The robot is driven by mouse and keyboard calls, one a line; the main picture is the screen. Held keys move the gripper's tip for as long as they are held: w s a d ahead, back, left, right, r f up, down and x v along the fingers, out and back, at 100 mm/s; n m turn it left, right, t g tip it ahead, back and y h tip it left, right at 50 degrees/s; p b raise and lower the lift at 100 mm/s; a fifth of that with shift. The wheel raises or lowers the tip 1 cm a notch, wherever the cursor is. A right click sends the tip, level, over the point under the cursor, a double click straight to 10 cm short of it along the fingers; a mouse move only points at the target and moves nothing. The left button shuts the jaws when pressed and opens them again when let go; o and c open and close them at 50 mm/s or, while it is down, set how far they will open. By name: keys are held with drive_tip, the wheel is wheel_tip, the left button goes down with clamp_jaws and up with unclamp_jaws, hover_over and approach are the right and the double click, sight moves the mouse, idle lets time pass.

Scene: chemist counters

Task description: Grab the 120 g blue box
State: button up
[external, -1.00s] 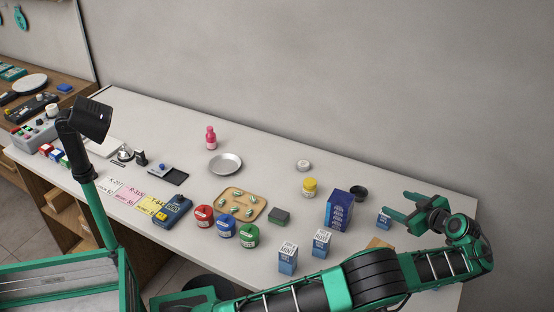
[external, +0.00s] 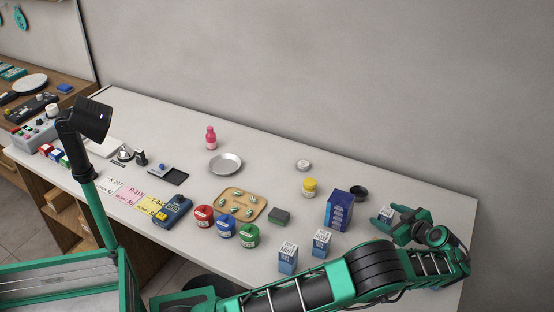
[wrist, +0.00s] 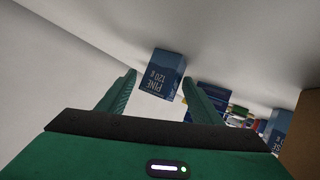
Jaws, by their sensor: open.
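A small blue box (wrist: 163,75) with a label reading "PINE 120 g" shows in the wrist view, ahead of my gripper (wrist: 159,80) and between the lines of its two fingers. The fingers are open, one on each side of the box; I cannot tell whether either touches it. In the external view the same box (external: 386,213) stands at the right part of the counter, at the tips of my gripper (external: 388,217). Two similar blue boxes with white tops stand nearer the front, one box (external: 287,260) left of the other (external: 321,244).
A taller dark blue box (external: 339,211) and a black round dish (external: 359,193) stand left of my gripper. A yellow jar (external: 309,188) and a dark green block (external: 279,216) are further left. In the wrist view, a brown surface (wrist: 303,140) is at the right edge.

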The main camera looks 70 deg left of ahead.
sight(388, 211)
drive_tip(key=shift+a+f, duration=0.1)
drive_tip(key=shift+a, duration=0.1)
clamp_jaws()
idle(0.3)
drive_tip(key=shift+r, duration=0.55)
wheel_tip(388, 211, up, 3)
drive_tip(key=shift+r, duration=0.1)
drive_tip(key=s+a+r, duration=0.6)
drive_tip(key=s+a, duration=0.2)
drive_tip(key=shift+a+r, duration=0.25)
drive_tip(key=shift+r, duration=0.1)
